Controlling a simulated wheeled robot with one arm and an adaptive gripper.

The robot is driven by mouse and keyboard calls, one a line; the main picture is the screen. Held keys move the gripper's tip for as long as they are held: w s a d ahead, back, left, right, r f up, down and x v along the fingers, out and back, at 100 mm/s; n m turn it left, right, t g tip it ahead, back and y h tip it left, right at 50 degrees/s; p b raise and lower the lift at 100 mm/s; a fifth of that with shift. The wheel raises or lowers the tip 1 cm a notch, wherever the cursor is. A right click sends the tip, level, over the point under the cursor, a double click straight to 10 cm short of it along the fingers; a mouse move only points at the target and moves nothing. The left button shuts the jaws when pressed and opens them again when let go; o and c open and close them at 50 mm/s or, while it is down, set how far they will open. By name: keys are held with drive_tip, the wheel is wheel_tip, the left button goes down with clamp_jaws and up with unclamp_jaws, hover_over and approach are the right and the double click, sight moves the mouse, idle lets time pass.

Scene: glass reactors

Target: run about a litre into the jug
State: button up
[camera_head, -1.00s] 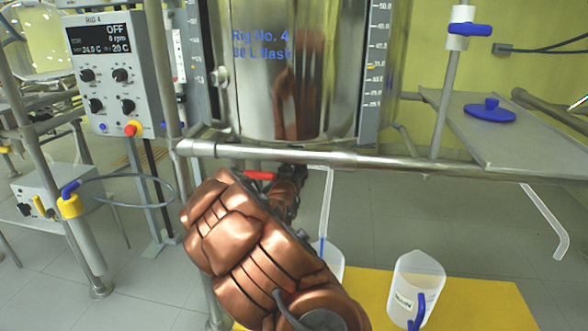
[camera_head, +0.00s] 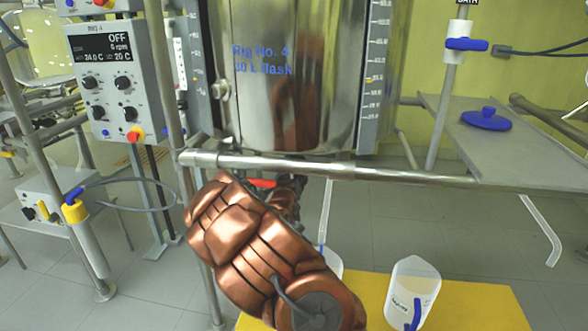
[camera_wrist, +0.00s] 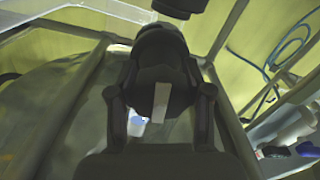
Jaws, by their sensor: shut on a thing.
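The steel flask of Rig No. 4 (camera_head: 300,85) stands behind a rail. A red handle (camera_head: 262,183) shows just under it. My gripper (camera_head: 290,187) is at this handle, mostly hidden behind my copper arm. In the wrist view my dark gripper (camera_wrist: 160,60) is closed; what lies between its fingertips is not clear there, but the red handle is the thing beside it. A thin pale tube (camera_head: 327,210) hangs down to a jug (camera_head: 334,262) mostly hidden by my arm. A second clear jug (camera_head: 413,288) with a blue handle stands to the right. No liquid level is discernible in either.
The jugs stand on a yellow surface (camera_head: 470,300). A steel rail (camera_head: 400,173) crosses before the flask. A control box (camera_head: 108,75) reading OFF is at left. A grey shelf (camera_head: 520,150) with a blue lid (camera_head: 486,119) and a blue-handled valve (camera_head: 467,44) are at right.

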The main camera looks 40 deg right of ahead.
drive_tip(key=shift+n+p, duration=1.05)
drive_tip(key=shift+n, duration=0.45)
drive_tip(key=o, duration=1.2)
